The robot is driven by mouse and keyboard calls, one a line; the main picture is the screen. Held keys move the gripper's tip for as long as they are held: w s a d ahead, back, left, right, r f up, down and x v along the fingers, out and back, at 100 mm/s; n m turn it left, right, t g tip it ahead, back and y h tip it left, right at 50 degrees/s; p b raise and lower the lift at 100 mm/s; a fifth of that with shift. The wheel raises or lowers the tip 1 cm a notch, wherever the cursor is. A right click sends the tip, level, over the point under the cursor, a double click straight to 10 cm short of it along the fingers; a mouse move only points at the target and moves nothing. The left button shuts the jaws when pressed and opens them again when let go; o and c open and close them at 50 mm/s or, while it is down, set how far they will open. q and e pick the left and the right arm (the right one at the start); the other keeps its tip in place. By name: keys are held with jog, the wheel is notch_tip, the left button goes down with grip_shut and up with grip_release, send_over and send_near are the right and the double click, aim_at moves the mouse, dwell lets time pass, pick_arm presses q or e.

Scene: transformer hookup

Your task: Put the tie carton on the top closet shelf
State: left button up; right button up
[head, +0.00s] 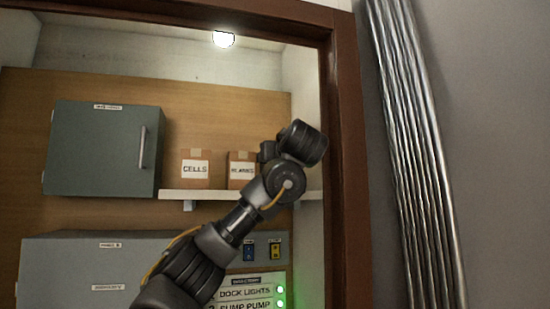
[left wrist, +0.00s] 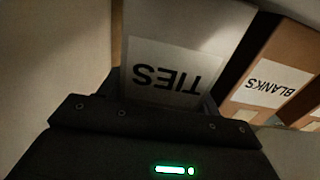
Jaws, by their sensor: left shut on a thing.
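The tie carton (left wrist: 180,30) fills the upper middle of the left wrist view, with its white TIES label upside down in that picture. My left gripper (left wrist: 155,100) is shut on it. In the head view my left arm reaches up from the bottom to the right end of the closet shelf (head: 185,195); its wrist hides the gripper and the tie carton there. In the left wrist view the tie carton is beside the BLANKS carton; I cannot tell whether it rests on the shelf. My right gripper is not in view.
The CELLS carton (head: 195,170) and BLANKS carton (head: 241,170) stand on the shelf, left of my wrist. A grey cabinet (head: 100,150) hangs to the left. The brown door frame (head: 350,160) is close on the right. Switches (head: 275,251) and a lit panel (head: 245,291) lie below.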

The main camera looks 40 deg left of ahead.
pick_arm(q)
jog(key=shift+d+f, duration=0.15)
jog(key=shift+f, duration=0.05)
jog(key=o, duration=0.7)
jog(key=shift+r, duration=0.1)
jog(key=shift+o, duration=0.2)
jog(key=shift+a, duration=0.2)
jog(key=shift+r, duration=0.15)
jog(key=shift+s+d+f+b, duration=0.1)
jog(key=shift+d+f+b, duration=0.1)
jog(key=shift+d+b, duration=0.15)
jog(key=b+v, duration=0.7)
jog(key=v, duration=0.4)
jog(key=shift+d+b, duration=0.15)
jog(key=shift+b, duration=0.15)
